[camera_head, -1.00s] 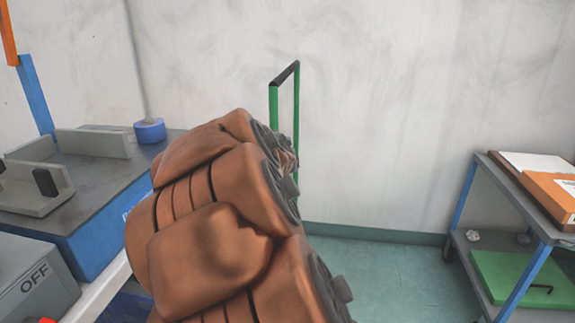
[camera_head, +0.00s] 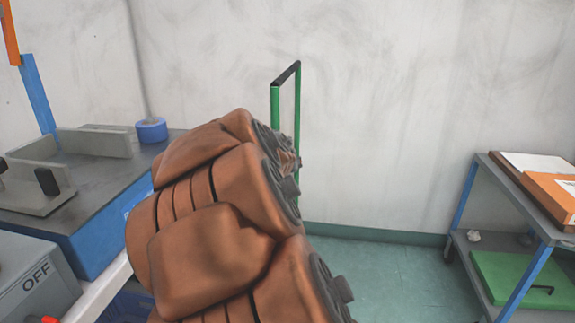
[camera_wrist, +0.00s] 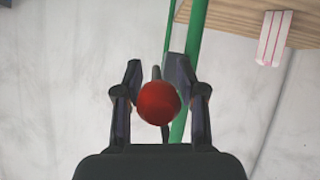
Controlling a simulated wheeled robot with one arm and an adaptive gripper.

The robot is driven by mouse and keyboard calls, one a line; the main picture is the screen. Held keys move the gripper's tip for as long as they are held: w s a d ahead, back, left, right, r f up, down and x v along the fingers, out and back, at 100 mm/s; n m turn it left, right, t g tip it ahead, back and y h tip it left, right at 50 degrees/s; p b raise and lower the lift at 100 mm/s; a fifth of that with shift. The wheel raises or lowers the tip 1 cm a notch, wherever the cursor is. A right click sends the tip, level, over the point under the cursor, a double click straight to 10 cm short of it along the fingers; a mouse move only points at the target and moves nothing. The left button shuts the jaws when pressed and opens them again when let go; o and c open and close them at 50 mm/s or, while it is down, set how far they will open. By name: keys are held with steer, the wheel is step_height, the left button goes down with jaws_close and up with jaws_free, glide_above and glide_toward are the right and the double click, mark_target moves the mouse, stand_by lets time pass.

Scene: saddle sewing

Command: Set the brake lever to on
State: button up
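In the wrist view, a round red knob (camera_wrist: 158,103) sits between the fingers of my gripper (camera_wrist: 156,70). A thin dark rod shows behind the knob; I take this to be the brake lever, but its base is hidden. The fingers are spread on either side of the knob, with narrow gaps seeming to show; contact cannot be told for certain. In the head view, my brown-covered arm fills the middle and hides the gripper and the lever.
A blue machine with a dark top (camera_head: 100,180) and a blue tape roll (camera_head: 151,130) stand at the left. A green handle frame (camera_head: 276,100) rises behind my arm. A blue-legged shelf cart (camera_head: 510,195) is at the right. Floor between is clear.

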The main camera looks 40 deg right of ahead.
steer(key=v, duration=1.2)
stand_by(0.3)
steer(key=shift+w+r, duration=0.15)
steer(key=shift+r, duration=0.1)
steer(key=shift+c, duration=1.2)
steer(key=w+r+g+y+p, duration=0.1)
steer(key=r+p, duration=0.1)
steer(key=p, duration=0.2)
steer(key=w+d+r+g+y+p, duration=0.1)
steer(key=y+p, duration=0.1)
steer(key=p, duration=0.1)
steer(key=w+r+g+y+p, duration=0.1)
steer(key=w+r+p, duration=0.1)
steer(key=p, duration=0.2)
steer(key=shift+d+r+m+y+p, duration=0.15)
steer(key=shift+r+m+y+p, duration=0.15)
steer(key=shift+r+p, duration=0.05)
jaws_close()
steer(key=s+d+r+m+g+y+p, duration=0.1)
steer(key=s+d+r+g+y+p, duration=0.15)
steer(key=d+r+y+p, duration=0.65)
steer(key=a+f+h+p, duration=0.1)
steer(key=f, duration=0.4)
steer(key=w+a+f+h+p, duration=0.1)
steer(key=f, duration=0.4)
steer(key=a+f+p, duration=0.1)
steer(key=f, duration=0.4)
steer(key=shift+w+a+f+t+h, duration=0.1)
steer(key=shift+w+f+t+h, duration=0.2)
steer(key=shift+w+t+h, duration=0.1)
